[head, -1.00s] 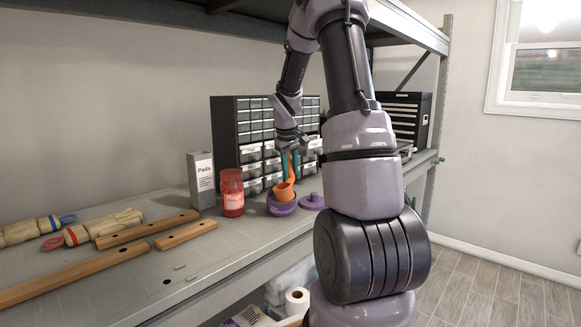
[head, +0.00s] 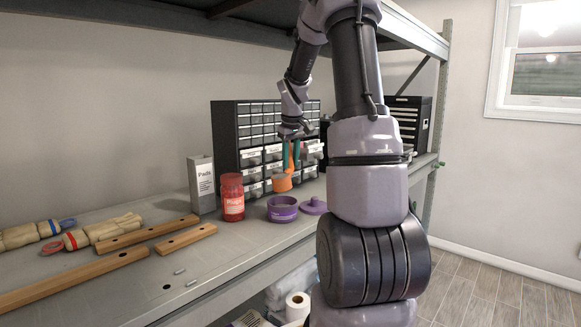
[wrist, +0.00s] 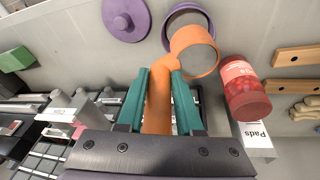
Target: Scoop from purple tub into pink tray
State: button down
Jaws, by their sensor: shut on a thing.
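My gripper (head: 291,152) has teal fingers shut on the handle of an orange scoop (head: 283,183). The wrist view shows the scoop (wrist: 192,41) with its round cup beyond the fingertips and a grey surface inside; I cannot tell whether that is contents or the cup floor. The purple tub (head: 283,214) stands open on the shelf, and the scoop is raised above and slightly behind its rim. In the wrist view the cup hides part of the tub (wrist: 188,10). The purple lid (head: 314,206) lies right of the tub.
A red jar (head: 232,198) and a grey Pads box (head: 202,185) stand left of the tub. A black drawer cabinet (head: 230,140) stands behind. The shelf's front middle is mostly clear.

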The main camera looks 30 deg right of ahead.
jog(key=shift+r+t+y, duration=0.15)
jog(key=shift+r+y, duration=0.35)
jog(key=shift+r, duration=1.55)
jog(key=shift+r+t+y, duration=0.15)
jog(key=shift+r+y, duration=0.35)
jog(key=shift+r, duration=1.55)
jog(key=c, duration=1.3)
grip_release()
jog(key=shift+c, duration=0.2)
grip_shut()
